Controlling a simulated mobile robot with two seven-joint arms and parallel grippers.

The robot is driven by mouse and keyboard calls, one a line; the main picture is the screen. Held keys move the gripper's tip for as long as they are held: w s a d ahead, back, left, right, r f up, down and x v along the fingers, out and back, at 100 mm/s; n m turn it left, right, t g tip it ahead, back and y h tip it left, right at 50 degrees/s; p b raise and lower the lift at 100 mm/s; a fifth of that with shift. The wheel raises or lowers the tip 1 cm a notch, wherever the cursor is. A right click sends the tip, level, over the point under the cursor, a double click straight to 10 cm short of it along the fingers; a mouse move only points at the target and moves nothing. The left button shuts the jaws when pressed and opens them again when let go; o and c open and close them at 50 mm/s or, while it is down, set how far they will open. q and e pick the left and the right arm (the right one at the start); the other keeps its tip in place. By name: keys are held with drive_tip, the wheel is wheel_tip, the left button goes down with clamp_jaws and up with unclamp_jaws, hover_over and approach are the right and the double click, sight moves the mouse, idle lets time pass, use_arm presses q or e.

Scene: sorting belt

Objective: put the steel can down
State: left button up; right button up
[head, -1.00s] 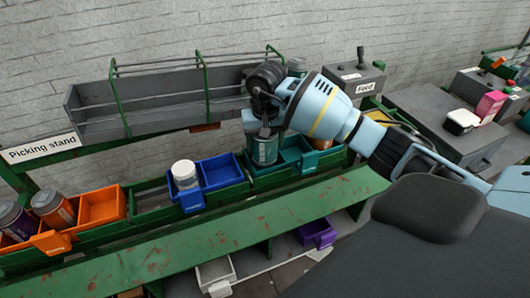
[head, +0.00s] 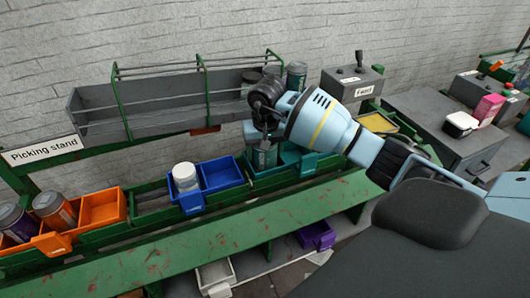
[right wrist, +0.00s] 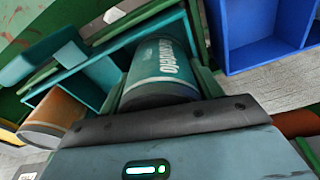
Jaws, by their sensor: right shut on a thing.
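The steel can (head: 264,157) has a teal label and grey metal ends. My right gripper (head: 264,138) is shut on it and holds it from above. In the right wrist view the can (right wrist: 163,70) sits between the two fingers. The can's lower part is inside the left compartment of the teal bin (head: 307,162), beside the blue bin. The bin's front wall hides the can's bottom, so I cannot tell if it touches the floor. My left gripper is not in view.
The blue bin (head: 222,172) holds a white-lidded jar (head: 186,177) in its left compartment. The orange bin (head: 103,208) holds cans further left. A grey shelf (head: 160,107) runs behind, with cans at its right end (head: 296,75). A purple bin (head: 316,236) is below.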

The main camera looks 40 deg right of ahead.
sight(265, 162)
drive_tip(key=f, duration=0.1)
drive_tip(key=s+f, duration=0.1)
drive_tip(key=f, duration=0.1)
drive_tip(key=shift+a+g, duration=0.2)
drive_tip(key=shift+g, duration=0.1)
drive_tip(key=o, duration=0.9)
drive_tip(key=shift+o, duration=0.4)
wheel_tip(265, 162, up, 14)
drive_tip(key=shift+f+p, duration=0.15)
drive_tip(key=shift+p, duration=0.2)
